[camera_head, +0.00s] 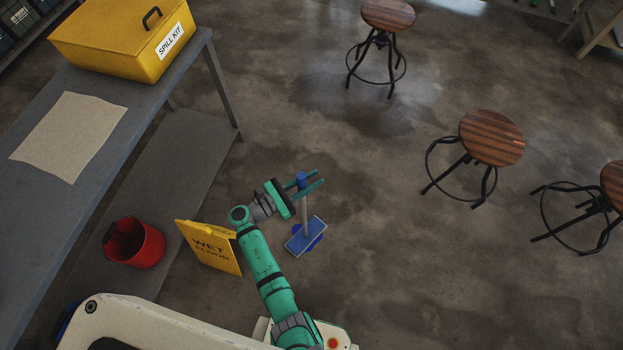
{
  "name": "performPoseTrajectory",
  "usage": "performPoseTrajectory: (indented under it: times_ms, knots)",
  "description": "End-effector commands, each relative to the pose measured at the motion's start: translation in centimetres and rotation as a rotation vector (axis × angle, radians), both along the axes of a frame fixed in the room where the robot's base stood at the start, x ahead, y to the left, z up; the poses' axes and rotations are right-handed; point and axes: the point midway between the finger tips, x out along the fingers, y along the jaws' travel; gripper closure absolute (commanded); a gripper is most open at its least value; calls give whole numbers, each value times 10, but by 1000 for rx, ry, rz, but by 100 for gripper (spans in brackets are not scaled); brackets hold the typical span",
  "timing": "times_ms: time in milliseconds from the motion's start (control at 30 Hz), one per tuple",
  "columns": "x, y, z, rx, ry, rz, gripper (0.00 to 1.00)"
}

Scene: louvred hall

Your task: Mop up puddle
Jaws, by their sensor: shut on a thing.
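My gripper (309,184) is shut on the upper end of a short mop, with a teal finger on each side of its blue top. The mop's grey handle (305,212) stands nearly upright below the fingers. Its flat blue head (306,236) is at the lower end, over the concrete floor; I cannot tell whether it touches. A darker, smooth-edged patch that looks like the puddle (372,112) lies beyond the mop, in front of and below the far stool. Its edges are hard to tell from the mottled floor.
A yellow wet floor sign (210,247) stands left of the mop, with a red bucket (134,243) on the bench's lower shelf. A yellow spill kit (120,38) and beige cloth (70,135) lie on the grey bench top (110,170). Wooden stools (491,137) stand right and beyond.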

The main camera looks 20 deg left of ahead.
Motion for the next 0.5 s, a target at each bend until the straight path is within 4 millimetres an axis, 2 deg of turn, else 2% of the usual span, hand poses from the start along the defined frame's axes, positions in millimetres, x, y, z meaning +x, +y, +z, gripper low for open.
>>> performPoseTrajectory:
  times_ms: [500]
  knots:
    - [1, 0, -6, 1, -3, 0, 100]
